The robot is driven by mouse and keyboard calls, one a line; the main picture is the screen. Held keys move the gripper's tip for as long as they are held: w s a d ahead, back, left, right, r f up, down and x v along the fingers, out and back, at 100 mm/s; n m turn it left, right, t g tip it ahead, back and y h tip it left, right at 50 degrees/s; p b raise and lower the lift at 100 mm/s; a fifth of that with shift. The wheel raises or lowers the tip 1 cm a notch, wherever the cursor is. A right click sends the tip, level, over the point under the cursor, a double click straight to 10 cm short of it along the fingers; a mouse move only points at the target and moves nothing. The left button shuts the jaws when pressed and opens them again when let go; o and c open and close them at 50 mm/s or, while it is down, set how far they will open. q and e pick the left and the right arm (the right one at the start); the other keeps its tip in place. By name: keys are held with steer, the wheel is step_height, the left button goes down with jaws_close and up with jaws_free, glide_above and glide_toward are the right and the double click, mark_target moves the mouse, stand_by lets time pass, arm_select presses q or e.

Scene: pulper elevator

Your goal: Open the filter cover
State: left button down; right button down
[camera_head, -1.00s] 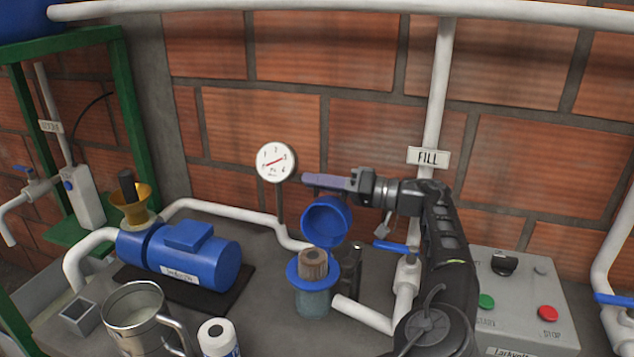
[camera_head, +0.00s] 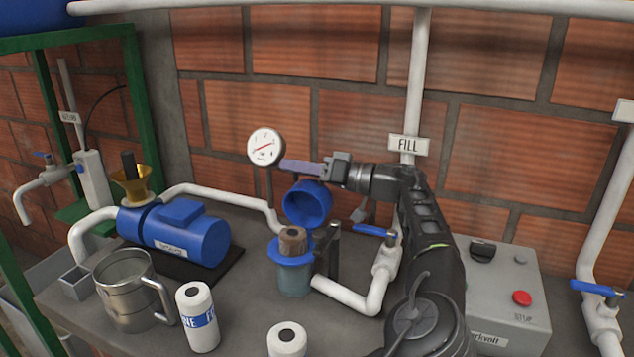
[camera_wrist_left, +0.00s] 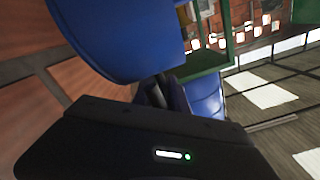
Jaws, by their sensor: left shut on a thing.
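The blue filter cover (camera_head: 307,203) stands swung up and tilted over the filter, its round hollow inside facing the head camera. Below it, the clear filter bowl (camera_head: 293,281) has a blue collar (camera_head: 291,252), and a brown cartridge (camera_head: 292,239) shows in its open top. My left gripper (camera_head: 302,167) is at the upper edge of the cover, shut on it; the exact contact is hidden. In the left wrist view the cover (camera_wrist_left: 120,35) is a large blue shape just ahead of the gripper. My right gripper is not in view.
A pressure gauge (camera_head: 266,147) stands just left of my gripper. A blue pump (camera_head: 175,234), a metal mug (camera_head: 128,290) and white bottles (camera_head: 198,318) are on the left and front. A blue-handled valve (camera_head: 376,231) and a control box (camera_head: 505,290) are right.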

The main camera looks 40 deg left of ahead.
arm_select(q)
steer(key=shift+s+d+f+n+b, duration=0.25)
steer(key=shift+s+n+b, duration=0.3)
steer(key=shift+b, duration=0.4)
steer(key=shift+s+r+n+b, duration=0.25)
steer(key=shift+s+b, duration=0.1)
steer(key=shift+b, duration=0.1)
steer(key=shift+d+r, duration=0.1)
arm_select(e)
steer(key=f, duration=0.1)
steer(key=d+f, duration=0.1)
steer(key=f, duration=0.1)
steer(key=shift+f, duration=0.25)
arm_select(q)
steer(key=c, duration=1.5)
jaws_free()
glide_above(326, 201)
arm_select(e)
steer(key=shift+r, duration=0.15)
